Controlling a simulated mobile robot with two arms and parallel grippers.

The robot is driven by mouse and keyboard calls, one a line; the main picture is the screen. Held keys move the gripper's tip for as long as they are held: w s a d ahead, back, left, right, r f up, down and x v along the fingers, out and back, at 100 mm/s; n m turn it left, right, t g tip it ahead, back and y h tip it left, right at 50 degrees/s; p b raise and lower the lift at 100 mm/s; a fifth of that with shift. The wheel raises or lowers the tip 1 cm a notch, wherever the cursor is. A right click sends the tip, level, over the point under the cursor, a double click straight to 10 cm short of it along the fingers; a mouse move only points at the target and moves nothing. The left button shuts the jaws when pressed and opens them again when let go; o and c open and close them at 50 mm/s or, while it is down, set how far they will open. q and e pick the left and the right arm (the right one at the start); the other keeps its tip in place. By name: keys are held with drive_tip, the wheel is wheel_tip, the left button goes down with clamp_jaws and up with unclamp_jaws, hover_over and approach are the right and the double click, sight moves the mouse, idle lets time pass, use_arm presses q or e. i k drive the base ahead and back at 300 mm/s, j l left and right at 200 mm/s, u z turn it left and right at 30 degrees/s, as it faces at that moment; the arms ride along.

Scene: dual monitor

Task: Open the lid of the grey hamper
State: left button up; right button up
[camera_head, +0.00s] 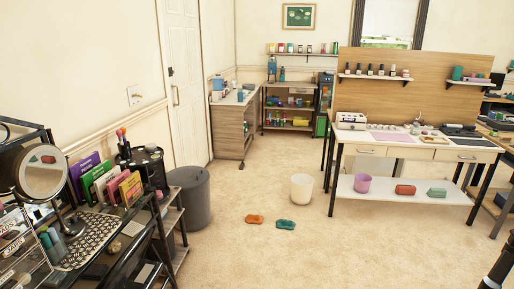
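The grey hamper (190,205) is a dark grey round bin standing on the carpet left of the middle, beside the black shelf cart. Its top (188,176) looks covered by a flat grey lid that lies down on it. The cart and the things on it stand close to its left side. Neither of my grippers can be made out in this view. A dark piece (498,265) at the bottom right edge is too cut off to identify.
A white bin (302,188) stands to the hamper's right. An orange item (254,219) and a teal item (286,224) lie on the carpet. A black cart (170,225) and a round mirror (42,172) crowd the left. A desk (420,153) stands right. The central carpet is mostly clear.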

sight(191, 178)
drive_tip(key=i, duration=2.2)
